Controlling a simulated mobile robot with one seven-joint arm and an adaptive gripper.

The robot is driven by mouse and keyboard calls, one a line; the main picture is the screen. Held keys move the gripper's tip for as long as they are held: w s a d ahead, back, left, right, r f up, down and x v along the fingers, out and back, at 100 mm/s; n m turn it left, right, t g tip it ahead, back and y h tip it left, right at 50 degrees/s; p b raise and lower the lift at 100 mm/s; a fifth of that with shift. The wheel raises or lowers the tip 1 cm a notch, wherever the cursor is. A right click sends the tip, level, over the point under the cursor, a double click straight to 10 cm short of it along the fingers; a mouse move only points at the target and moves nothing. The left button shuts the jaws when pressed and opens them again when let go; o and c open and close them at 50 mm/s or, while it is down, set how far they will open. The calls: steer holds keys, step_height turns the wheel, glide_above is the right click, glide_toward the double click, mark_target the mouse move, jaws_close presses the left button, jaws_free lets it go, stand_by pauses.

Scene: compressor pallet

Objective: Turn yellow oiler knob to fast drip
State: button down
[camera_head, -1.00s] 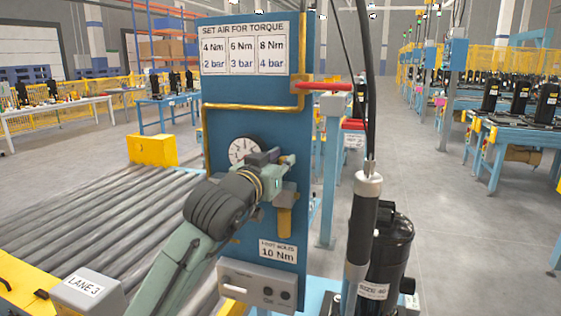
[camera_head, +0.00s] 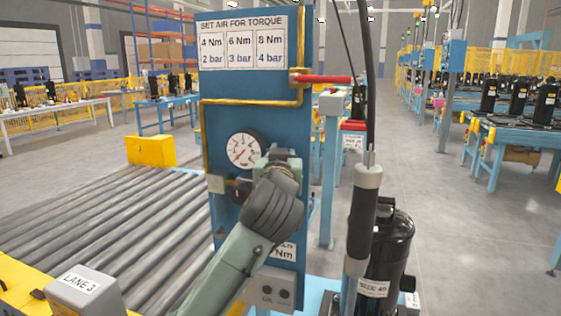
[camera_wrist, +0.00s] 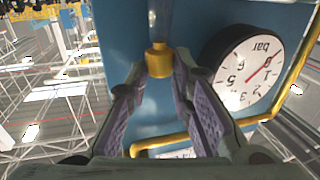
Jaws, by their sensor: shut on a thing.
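The yellow oiler knob (camera_wrist: 158,61) shows in the wrist view as a small cylinder below a clear, glassy part, against the blue panel. My gripper (camera_wrist: 160,70) has its fingertips on either side of the knob and is shut on it. The wrist picture is upside down, as the gauge figures show. In the head view, my gripper (camera_head: 278,160) is at the blue panel (camera_head: 228,112), right of the pressure gauge. My wrist hides the knob there. No drip setting can be read.
The pressure gauge (camera_head: 244,150) is close beside my gripper. A yellow pipe (camera_head: 250,104) and a red-handled valve (camera_head: 325,79) are above. A hanging black tool (camera_head: 363,220) and a black compressor (camera_head: 392,250) stand right of the panel. Rollers (camera_head: 110,215) lie to the left.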

steer(key=shift+d+n+g+y+b, duration=0.2)
steer(key=shift+n+y+b, duration=0.15)
steer(key=shift+n+y, duration=0.8)
steer(key=shift+d+n+g+y+b, duration=0.2)
steer(key=shift+n+y, duration=0.45)
steer(key=shift+y, duration=1.3)
steer(key=c, duration=1.7)
jaws_free()
steer(key=shift+a, duration=0.1)
